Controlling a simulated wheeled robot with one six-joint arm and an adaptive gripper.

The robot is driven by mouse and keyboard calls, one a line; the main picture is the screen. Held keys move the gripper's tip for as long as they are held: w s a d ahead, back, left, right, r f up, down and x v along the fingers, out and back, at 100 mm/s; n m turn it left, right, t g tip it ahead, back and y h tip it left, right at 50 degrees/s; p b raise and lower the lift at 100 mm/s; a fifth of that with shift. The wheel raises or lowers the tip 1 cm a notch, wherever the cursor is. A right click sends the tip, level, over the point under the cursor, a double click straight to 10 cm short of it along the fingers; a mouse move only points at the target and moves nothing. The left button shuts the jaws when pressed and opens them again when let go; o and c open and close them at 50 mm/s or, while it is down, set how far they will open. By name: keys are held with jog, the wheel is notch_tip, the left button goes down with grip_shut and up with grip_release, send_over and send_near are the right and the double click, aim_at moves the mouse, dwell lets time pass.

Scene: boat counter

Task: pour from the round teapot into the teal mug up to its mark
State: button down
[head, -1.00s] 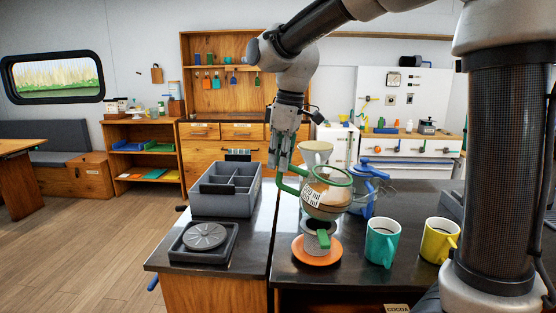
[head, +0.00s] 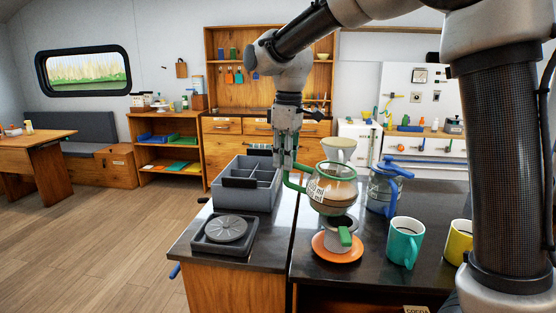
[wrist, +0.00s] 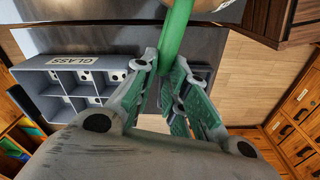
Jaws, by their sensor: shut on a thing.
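The round teapot (head: 335,197) is a clear round pot with a green rim, a green handle, a white label and brown liquid inside. My gripper (head: 287,165) is shut on its green handle, at the pot's left. In the wrist view my gripper (wrist: 172,98) closes around the green handle (wrist: 175,45). The pot looks close to upright, just above or behind a grey cup-like piece on an orange base; I cannot tell its height. The teal mug (head: 402,243) stands upright on the dark counter to the pot's right. Its mark and contents cannot be made out.
A blue lidded jug (head: 384,192) and white cone (head: 338,150) are behind. A yellow mug (head: 457,241) is right of the teal one. A grey divided box (head: 232,197) stands left.

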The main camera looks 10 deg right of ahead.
jog(key=shift+t+y, duration=0.3)
jog(key=shift+y, duration=0.2)
jog(key=shift+s+d+r, duration=0.3)
jog(key=shift+s+d, duration=0.1)
jog(key=shift+d, duration=0.25)
jog(key=shift+s+d+r, duration=0.25)
jog(key=shift+s+d, duration=0.2)
jog(key=shift+d, duration=0.25)
jog(key=shift+s+d+r, duration=0.3)
jog(key=shift+s+d, duration=0.1)
jog(key=shift+d, duration=0.25)
jog(key=shift+s+d+r+y, duration=0.1)
jog(key=shift+d+r+y, duration=0.1)
jog(key=shift+r+y, duration=0.25)
jog(key=shift+s+d+r+t, duration=0.1)
jog(key=shift+d+r+t, duration=0.05)
jog(key=shift+r+t, duration=0.3)
dwell(1.5)
jog(key=shift+s+d+r+y, duration=0.1)
jog(key=shift+d+r+y, duration=0.05)
jog(key=shift+r+y, duration=0.2)
jog(key=shift+s+d+r, duration=0.1)
jog(key=shift+d+r, duration=0.05)
dwell(2.6)
